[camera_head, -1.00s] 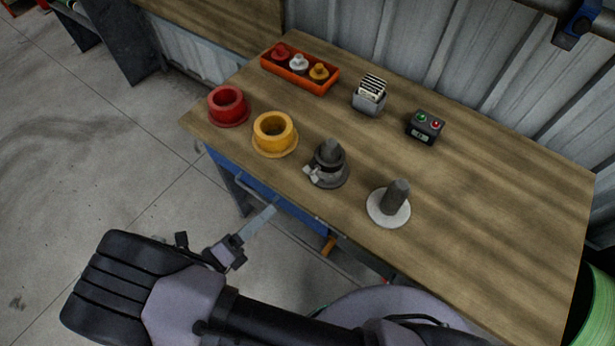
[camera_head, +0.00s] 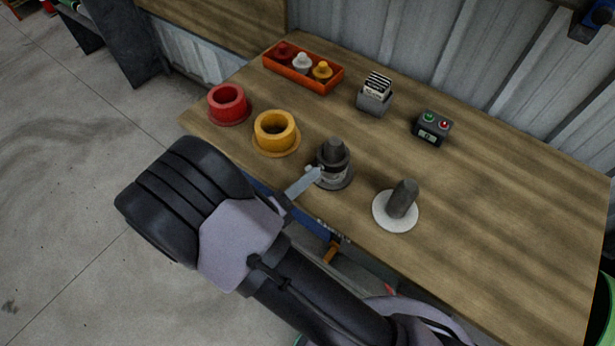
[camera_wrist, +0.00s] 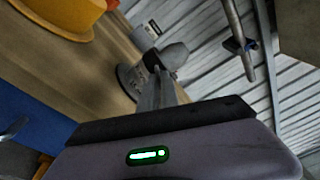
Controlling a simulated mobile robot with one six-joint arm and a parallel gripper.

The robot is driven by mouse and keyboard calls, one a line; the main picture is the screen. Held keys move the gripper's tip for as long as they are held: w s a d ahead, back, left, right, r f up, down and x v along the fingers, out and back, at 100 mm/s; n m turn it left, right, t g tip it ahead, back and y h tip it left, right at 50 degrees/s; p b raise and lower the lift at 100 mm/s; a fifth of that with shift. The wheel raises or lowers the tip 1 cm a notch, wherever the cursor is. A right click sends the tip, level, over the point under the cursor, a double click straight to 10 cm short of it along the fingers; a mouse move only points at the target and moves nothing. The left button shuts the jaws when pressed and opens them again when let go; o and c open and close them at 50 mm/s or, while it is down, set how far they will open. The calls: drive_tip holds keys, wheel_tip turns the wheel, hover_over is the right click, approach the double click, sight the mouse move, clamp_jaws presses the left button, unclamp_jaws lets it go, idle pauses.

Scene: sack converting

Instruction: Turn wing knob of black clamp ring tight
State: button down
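The black clamp ring (camera_head: 332,178) sits around the base of a dark grey spout (camera_head: 334,152) near the table's front edge. The ring also shows in the wrist view (camera_wrist: 130,78). My gripper (camera_head: 312,177) reaches in from the lower left, with its fingertips at the ring's left side, where the pale wing knob was visible earlier. The fingertips now cover most or all of the knob. In the wrist view my fingers (camera_wrist: 163,86) point at the ring and overlap it. I cannot tell whether they touch or grip the knob.
A yellow collar (camera_head: 275,131) and a red collar (camera_head: 228,103) stand to the left. A white-flanged grey post (camera_head: 380,212) stands to the right. Behind are an orange tray (camera_head: 300,79), a card holder (camera_head: 374,101) and a button box (camera_head: 432,128). The table's right side is clear.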

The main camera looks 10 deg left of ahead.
drive_tip(key=shift+m+p, duration=0.3)
drive_tip(key=shift+r+m+p, duration=0.1)
drive_tip(key=shift+m+p, duration=0.6)
drive_tip(key=shift+m, duration=0.3)
drive_tip(key=m+p, duration=0.1)
drive_tip(key=m, duration=0.2)
drive_tip(key=shift+m+p, duration=0.3)
drive_tip(key=m+p, duration=0.1)
drive_tip(key=m, duration=0.2)
drive_tip(key=shift+m, duration=0.3)
drive_tip(key=m, duration=0.3)
drive_tip(key=shift+m, duration=0.3)
drive_tip(key=m, duration=0.6)
drive_tip(key=m+b, duration=0.1)
drive_tip(key=m, duration=0.5)
drive_tip(key=shift+m, duration=0.4)
